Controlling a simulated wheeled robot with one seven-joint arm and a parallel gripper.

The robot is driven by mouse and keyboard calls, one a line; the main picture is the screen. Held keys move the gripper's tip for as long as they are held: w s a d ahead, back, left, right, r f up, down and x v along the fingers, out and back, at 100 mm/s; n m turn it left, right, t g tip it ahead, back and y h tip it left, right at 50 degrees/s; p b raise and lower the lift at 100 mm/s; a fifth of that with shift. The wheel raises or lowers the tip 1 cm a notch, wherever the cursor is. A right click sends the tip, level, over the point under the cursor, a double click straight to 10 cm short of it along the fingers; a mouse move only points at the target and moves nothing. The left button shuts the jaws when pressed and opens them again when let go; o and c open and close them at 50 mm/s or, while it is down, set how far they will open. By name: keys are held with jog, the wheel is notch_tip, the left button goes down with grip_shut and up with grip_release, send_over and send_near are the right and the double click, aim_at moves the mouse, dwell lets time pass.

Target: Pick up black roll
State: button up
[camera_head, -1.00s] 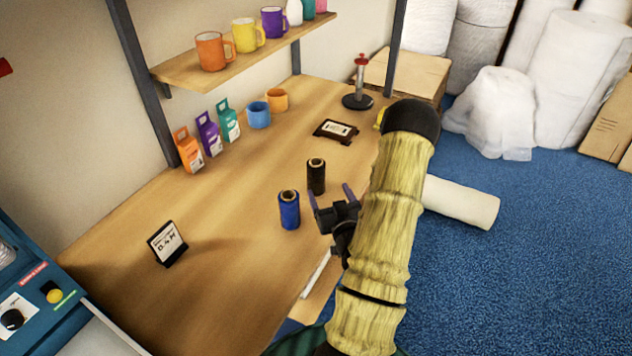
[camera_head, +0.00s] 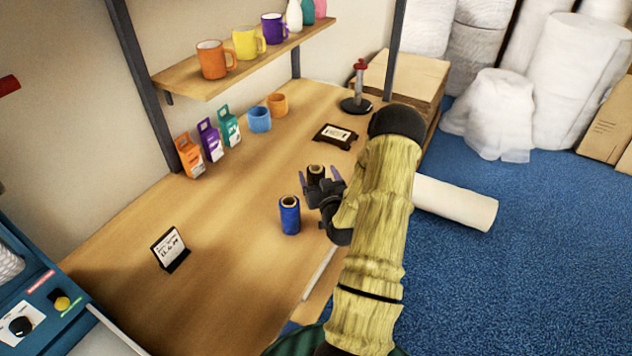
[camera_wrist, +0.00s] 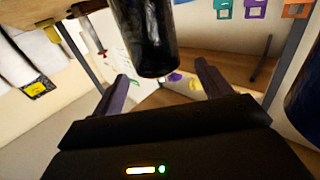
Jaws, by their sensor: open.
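The black roll (camera_head: 316,170) stands on the wooden table, partly hidden by my gripper (camera_head: 322,178) in the head view. My gripper is open, its two purple-grey fingers pointing toward the roll. In the wrist view the black roll (camera_wrist: 150,35) appears large at the top, between the lines of the two fingers (camera_wrist: 163,85). I cannot tell whether the fingers touch it. A blue roll (camera_head: 289,217) stands upright on the table just to the left of my gripper, and its edge also shows at the right of the wrist view (camera_wrist: 306,100).
A small sign (camera_head: 169,249) stands at the left of the table (camera_head: 225,270). Coloured boxes (camera_head: 211,142) and cups (camera_head: 259,119) line the wall side. A dark label holder (camera_head: 335,135) and a red-topped stand (camera_head: 358,90) are farther back. Mugs sit on a shelf (camera_head: 190,72) above.

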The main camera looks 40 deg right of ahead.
aim_at(314, 165)
jog(key=shift+w, duration=0.1)
jog(key=shift+f+p+x, duration=0.1)
jog(key=shift+p+x, duration=0.5)
jog(key=shift+x, duration=0.65)
jog(key=shift+f+p+x, duration=0.15)
jog(key=shift+p+x, duration=0.4)
jog(key=shift+x, duration=0.75)
jog(key=shift+d, duration=0.15)
jog(key=c, duration=1.5)
jog(key=shift+r, duration=0.1)
notch_tip(314, 165, up, 10)
jog(key=shift+f+b, duration=0.1)
jog(key=shift+b, duration=0.85)
